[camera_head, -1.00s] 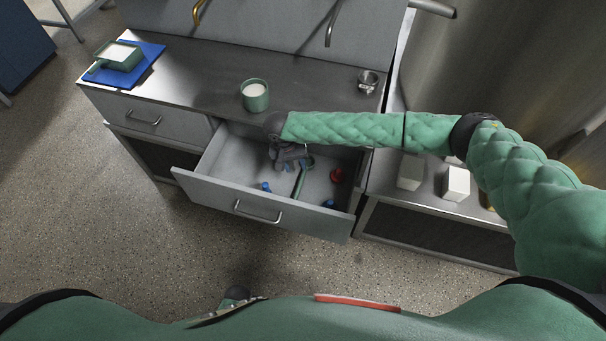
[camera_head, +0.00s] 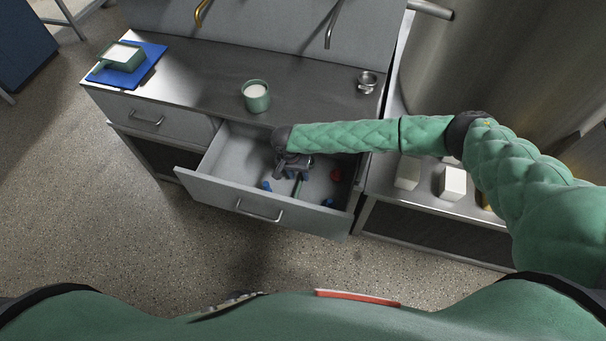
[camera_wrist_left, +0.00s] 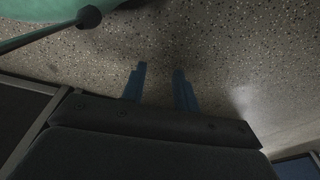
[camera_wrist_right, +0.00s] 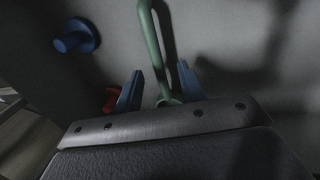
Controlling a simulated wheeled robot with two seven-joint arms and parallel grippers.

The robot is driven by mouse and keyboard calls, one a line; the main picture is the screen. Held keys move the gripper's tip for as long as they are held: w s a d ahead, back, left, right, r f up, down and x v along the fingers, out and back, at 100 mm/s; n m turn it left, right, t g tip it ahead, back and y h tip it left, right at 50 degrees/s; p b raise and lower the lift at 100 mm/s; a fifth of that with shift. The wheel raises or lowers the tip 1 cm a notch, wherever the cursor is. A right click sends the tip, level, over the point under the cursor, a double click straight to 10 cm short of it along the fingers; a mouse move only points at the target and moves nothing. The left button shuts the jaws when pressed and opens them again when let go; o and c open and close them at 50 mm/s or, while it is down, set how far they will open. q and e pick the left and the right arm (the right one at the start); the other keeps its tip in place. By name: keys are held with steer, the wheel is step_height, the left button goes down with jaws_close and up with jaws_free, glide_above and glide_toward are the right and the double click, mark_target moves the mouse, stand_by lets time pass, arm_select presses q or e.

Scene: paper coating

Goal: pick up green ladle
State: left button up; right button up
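The green ladle (camera_head: 298,188) lies in the open drawer (camera_head: 222,160). In the head view my right gripper (camera_head: 292,174) is low in the drawer and hides most of it. In the right wrist view the green handle (camera_wrist_right: 152,45) runs between the two blue fingers of my right gripper (camera_wrist_right: 160,88). The fingers stand apart on either side, and I see no clear grip. My left gripper (camera_wrist_left: 159,78) shows in the left wrist view, open and empty above the speckled floor.
The drawer also holds a red piece (camera_head: 336,175) and blue pieces (camera_head: 328,203), one of them (camera_wrist_right: 77,36) near the right fingers. A green cup (camera_head: 256,96) stands on the counter above. White blocks (camera_head: 453,183) stand on the shelf at right.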

arm_select(q)
steer(key=shift+s+a+f+p, duration=0.2)
steer(key=shift+s+a+f, duration=0.1)
steer(key=shift+f, duration=0.25)
steer(key=shift+s+a+f+p, duration=0.2)
steer(key=shift+s+a+f, duration=0.05)
steer(key=shift+f, duration=0.25)
arm_select(e)
steer(key=shift+s+d+f, duration=0.1)
steer(key=shift+d+f, duration=0.1)
steer(key=shift+f, duration=0.5)
steer(key=shift+s+d+f, duration=0.1)
steer(key=shift+d+f, duration=0.1)
steer(key=shift+f, duration=0.45)
steer(key=shift+c, duration=0.4)
jaws_close()
